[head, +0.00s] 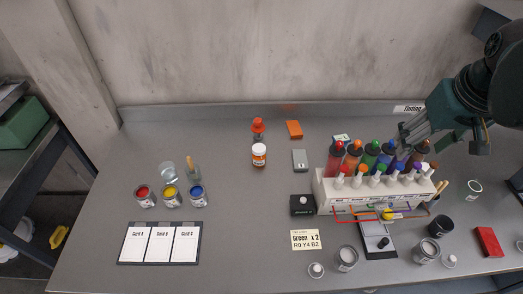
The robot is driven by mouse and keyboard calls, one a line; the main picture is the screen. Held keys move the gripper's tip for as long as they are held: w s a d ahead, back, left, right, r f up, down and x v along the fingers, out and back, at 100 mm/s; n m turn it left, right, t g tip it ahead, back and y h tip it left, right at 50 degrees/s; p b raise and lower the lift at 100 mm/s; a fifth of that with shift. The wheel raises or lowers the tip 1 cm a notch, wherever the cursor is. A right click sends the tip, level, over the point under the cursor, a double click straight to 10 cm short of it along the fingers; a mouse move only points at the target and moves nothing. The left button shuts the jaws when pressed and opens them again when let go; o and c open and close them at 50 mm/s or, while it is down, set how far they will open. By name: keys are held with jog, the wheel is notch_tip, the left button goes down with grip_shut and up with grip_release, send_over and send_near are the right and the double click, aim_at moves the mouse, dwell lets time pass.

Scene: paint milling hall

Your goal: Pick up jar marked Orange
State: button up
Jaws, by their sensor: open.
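No jar label is readable as "Orange" at this size. A small orange jar with a white lid (259,155) stands upright at the back middle of the bench. Three small open jars stand at the left: red (145,196), yellow (171,196) and blue (197,196). An orange bottle (352,155) stands in a white rack (335,199) among several coloured bottles. My gripper (430,145) is open at the right, over or behind the rack's right end, far from the left jars. It partly hides the bottles there.
A red-capped bottle (258,129) stands just behind the white-lidded jar. Glass beakers (168,173) stand behind the open jars. A card board (160,243) lies front left. A recipe card (305,240) and grey tins (346,259) are in front of the rack. The bench's middle left is clear.

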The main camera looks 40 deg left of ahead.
jog(key=w+a+n+g+p, duration=0.1)
jog(key=a+n+p, duration=0.15)
jog(key=a, duration=0.85)
jog(key=n+g+h+p, duration=0.2)
jog(key=n+g+p, duration=0.1)
jog(key=n+p, duration=0.4)
send_over(259, 148)
notch_tip(259, 148, down, 8)
jog(key=f, duration=0.1)
notch_tip(259, 148, down, 13)
jog(key=shift+f, duration=0.1)
jog(key=shift+w+f, duration=0.1)
jog(key=shift+f, duration=0.4)
jog(key=shift+f, duration=1.3)
jog(key=shift+f, duration=2.6)
